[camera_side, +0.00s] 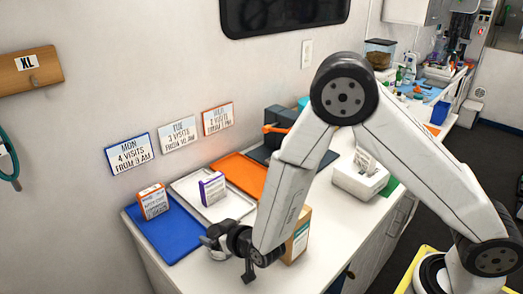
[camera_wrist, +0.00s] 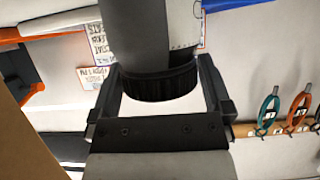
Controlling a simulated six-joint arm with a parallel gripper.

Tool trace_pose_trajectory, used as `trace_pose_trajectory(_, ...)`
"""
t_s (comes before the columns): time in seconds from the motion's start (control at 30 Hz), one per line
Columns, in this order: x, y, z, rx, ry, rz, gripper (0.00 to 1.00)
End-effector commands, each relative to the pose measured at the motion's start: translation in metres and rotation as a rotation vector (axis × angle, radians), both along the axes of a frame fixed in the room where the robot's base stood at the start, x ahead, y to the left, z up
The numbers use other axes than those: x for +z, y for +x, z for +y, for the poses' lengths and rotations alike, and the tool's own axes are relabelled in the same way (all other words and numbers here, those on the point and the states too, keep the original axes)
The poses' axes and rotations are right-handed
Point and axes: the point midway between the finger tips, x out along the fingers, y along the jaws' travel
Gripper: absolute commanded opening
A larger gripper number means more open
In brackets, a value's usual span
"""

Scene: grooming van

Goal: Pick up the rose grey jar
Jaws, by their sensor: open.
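A grey cylinder with a dark ribbed band, apparently the jar (camera_wrist: 147,28), fills the upper middle of the wrist view. Its far end runs out of the frame. My gripper (camera_wrist: 158,80) is open, with one finger on each side of the dark band and pale gaps visible beside it. I cannot tell how deep the jar sits between the fingers. In the side view my gripper (camera_side: 217,237) is low over the front of the counter, and the jar there is largely hidden by it.
A cardboard box (camera_side: 299,242) stands close right of my gripper. An orange-white carton (camera_side: 153,201) and a purple-white carton (camera_side: 212,189) stand on the blue and metal trays.

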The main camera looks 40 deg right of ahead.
Motion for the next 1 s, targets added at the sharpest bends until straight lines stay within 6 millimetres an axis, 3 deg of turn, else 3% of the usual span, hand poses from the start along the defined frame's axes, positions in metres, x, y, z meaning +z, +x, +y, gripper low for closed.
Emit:
trace_pose_trajectory(0.37, 0.0, -0.0003, -0.0001, 0.0, 0.0, 0.0, 1.0)
trace_pose_trajectory(0.47, 0.0, -0.0003, -0.0001, 0.0, 0.0, 0.0, 0.75)
trace_pose_trajectory(0.63, 0.0001, -0.0004, 0.0, 0.0, 0.0, 0.0, 0.21)
trace_pose_trajectory(0.67, 0.0005, -0.0001, 0.0001, 0.0, 0.0, -0.001, 0.16)
trace_pose_trajectory(1.0, 0.0024, 0.0001, 0.0001, 0.0, 0.001, -0.002, 0.16)
